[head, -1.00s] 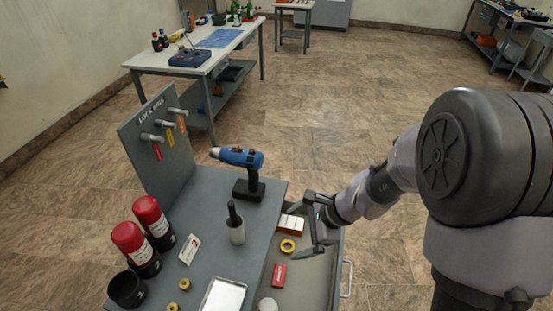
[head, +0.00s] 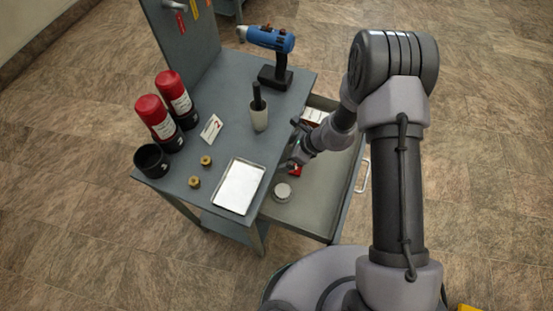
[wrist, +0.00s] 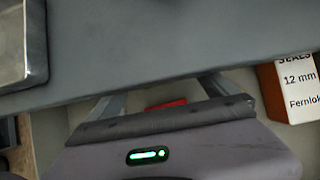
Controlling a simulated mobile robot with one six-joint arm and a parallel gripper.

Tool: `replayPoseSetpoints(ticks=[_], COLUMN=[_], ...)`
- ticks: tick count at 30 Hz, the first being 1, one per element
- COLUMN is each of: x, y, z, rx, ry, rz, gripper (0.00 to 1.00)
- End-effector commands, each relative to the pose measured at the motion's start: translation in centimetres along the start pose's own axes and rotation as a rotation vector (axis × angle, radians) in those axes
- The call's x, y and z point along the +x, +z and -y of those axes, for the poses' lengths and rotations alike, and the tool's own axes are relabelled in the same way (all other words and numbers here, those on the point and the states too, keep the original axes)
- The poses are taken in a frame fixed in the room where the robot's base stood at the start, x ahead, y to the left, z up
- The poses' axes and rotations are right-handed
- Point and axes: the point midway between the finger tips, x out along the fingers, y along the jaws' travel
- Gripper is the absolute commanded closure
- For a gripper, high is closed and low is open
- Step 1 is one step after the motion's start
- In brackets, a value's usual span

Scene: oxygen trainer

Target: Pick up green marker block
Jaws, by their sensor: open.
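I see no green marker block in either current view. My gripper (head: 292,158) is over the open drawer (head: 318,196), close to the bench top's right edge. In the wrist view my gripper's fingers (wrist: 163,90) are spread apart, with nothing seen held between them. A red block (head: 296,170) lies in the drawer by the gripper, partly hidden. It also shows in the wrist view (wrist: 166,104), mostly covered by the gripper body.
On the bench are a metal tray (head: 239,187), a cup (head: 259,117), a blue drill (head: 268,42), red bottles (head: 156,116), brass fittings (head: 194,182) and a card (head: 211,128). The drawer's front part is bare.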

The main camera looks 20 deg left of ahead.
Motion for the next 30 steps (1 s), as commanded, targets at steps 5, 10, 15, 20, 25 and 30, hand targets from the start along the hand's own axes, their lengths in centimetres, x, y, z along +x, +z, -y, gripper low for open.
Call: replayPoseSetpoints(ticks=[5,10,15,20,25,30], x=[3.2,3.0,2.9,2.9,2.9,0.1], y=[-0.2,-0.1,-0.1,-0.1,-0.1,-0.4], z=[-0.1,-0.1,-0.1,-0.1,-0.1,0.0], rx=[-0.002,-0.001,-0.001,-0.001,-0.001,0.002], ry=[0.001,0.001,0.001,0.001,0.001,-0.002], rz=[0.000,-0.001,0.000,0.000,0.000,0.000], gripper=[0.03,0.05,0.38,0.67,0.68,0.68])
